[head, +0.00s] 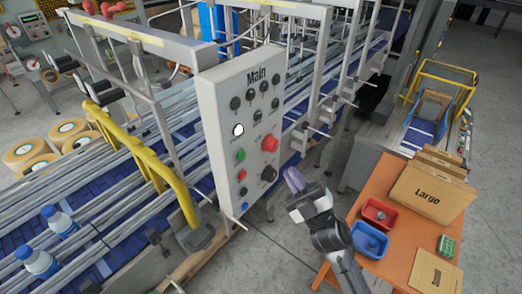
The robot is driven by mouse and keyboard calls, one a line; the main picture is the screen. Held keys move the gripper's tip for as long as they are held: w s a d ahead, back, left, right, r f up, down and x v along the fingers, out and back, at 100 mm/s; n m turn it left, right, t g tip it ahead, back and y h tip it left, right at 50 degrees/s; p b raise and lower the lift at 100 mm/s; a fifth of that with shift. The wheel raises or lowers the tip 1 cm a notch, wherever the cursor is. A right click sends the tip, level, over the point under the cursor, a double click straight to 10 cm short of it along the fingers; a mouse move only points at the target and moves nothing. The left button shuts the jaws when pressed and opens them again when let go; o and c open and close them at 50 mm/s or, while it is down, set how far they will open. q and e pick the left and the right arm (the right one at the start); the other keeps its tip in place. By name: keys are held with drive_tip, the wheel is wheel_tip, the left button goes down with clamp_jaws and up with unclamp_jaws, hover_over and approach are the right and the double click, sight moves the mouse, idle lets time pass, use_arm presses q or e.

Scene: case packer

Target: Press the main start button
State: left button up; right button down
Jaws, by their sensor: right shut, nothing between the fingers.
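The grey control panel (214,120) marked "Main" stands upright at the picture's middle. Its face carries a lit white round button (238,130), a green button (239,156), a small red button (242,175) and a blue button (245,206). The small labels are too blurred to tell which is the main start button. A large red mushroom button (269,143) and a black knob (268,174) sit on the panel's right side. My right gripper (291,178) is shut and empty, just right of the panel's lower part, apart from the buttons. My left gripper is out of view.
A conveyor (95,210) with bottles (60,221) and a yellow guard rail (150,165) lies left of the panel. An orange table (382,190) at right holds a "Large" box (428,192), red bin (378,212) and blue bin (369,239). Floor shows below the panel.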

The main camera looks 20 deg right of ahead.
sight(241, 156)
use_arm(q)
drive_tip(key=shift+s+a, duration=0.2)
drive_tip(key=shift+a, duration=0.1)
use_arm(e)
drive_tip(key=a+n+g+y, duration=0.1)
drive_tip(key=y, duration=0.1)
drive_tip(key=s+n+g+y, duration=0.1)
drive_tip(key=n+y, duration=0.1)
drive_tip(key=s+a+n+g+y, duration=0.1)
drive_tip(key=y, duration=0.1)
drive_tip(key=shift+s+a+r+g, duration=0.2)
drive_tip(key=shift+a+r+g, duration=0.05)
drive_tip(key=shift+a+g, duration=0.05)
drive_tip(key=shift+w, duration=0.1)
use_arm(q)
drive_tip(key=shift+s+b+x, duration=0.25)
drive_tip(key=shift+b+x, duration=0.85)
drive_tip(key=shift+b, duration=0.05)
use_arm(e)
drive_tip(key=w+a, duration=0.4)
drive_tip(key=w, duration=0.3)
drive_tip(key=shift+w+a, duration=0.2)
drive_tip(key=shift+a, duration=0.05)
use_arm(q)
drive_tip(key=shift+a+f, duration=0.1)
